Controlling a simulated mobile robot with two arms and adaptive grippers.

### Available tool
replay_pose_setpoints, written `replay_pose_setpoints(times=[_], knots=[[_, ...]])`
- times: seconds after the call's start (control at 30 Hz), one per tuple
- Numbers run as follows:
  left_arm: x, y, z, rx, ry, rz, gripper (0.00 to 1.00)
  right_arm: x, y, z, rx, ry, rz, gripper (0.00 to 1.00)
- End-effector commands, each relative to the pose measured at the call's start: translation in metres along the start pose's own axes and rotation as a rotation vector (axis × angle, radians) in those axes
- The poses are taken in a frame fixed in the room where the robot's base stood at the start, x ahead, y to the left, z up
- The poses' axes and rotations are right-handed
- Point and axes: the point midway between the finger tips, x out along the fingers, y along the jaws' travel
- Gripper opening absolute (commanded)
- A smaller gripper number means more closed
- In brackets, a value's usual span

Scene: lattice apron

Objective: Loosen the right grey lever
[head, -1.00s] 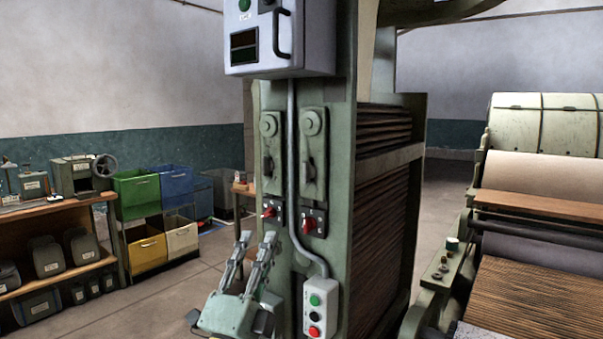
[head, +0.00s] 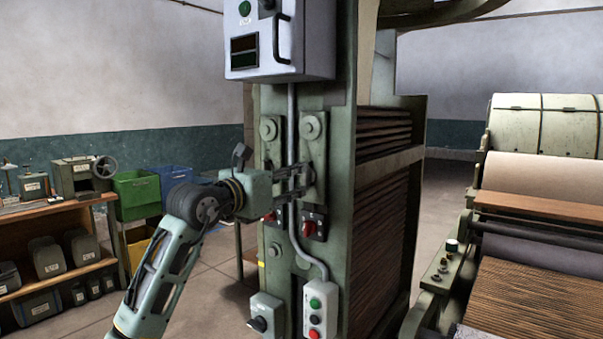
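Two grey-green plates with round bosses stand side by side on the machine's green column. The right plate (head: 312,146) carries the right grey lever, which is mostly hidden behind my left gripper's fingers. The left plate (head: 268,150) is partly covered by the same gripper. My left gripper (head: 306,180) reaches across from the left, its fingers one above the other at the right lever. A gap shows between the fingers, but I cannot tell whether they grip the lever. My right gripper is not in view.
Red switches (head: 313,222) sit just below the plates. A grey conduit (head: 291,130) runs between the plates. A push-button box (head: 318,308) and a black-knob box (head: 265,316) are lower down. A control cabinet (head: 305,45) hangs above.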

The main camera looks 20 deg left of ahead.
Motion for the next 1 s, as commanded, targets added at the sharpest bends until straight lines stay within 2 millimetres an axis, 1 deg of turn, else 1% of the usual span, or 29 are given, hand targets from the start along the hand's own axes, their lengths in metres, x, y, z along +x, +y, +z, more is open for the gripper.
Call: replay_pose_setpoints(times=[0.03, 0.1, 0.2, 0.3, 0.43, 0.67, 1.0], knots=[[0.009, -0.001, 0.004, -0.003, -0.001, -0.003, 0.29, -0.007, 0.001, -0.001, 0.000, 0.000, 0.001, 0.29], [0.021, -0.002, 0.004, -0.004, -0.001, -0.004, 0.29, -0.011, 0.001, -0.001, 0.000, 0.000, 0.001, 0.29], [0.034, -0.001, 0.003, -0.003, -0.001, -0.003, 0.29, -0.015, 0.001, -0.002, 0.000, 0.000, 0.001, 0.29], [0.043, -0.001, 0.003, -0.001, -0.002, -0.002, 0.29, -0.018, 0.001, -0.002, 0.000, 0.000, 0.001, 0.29], [0.048, -0.001, 0.002, -0.001, -0.003, -0.002, 0.29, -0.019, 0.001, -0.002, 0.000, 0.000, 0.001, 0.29], [0.049, -0.001, 0.001, 0.000, -0.003, -0.003, 0.29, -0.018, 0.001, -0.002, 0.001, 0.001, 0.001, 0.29], [0.049, -0.002, 0.001, -0.001, -0.003, -0.004, 0.00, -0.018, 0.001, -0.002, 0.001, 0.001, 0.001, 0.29]])
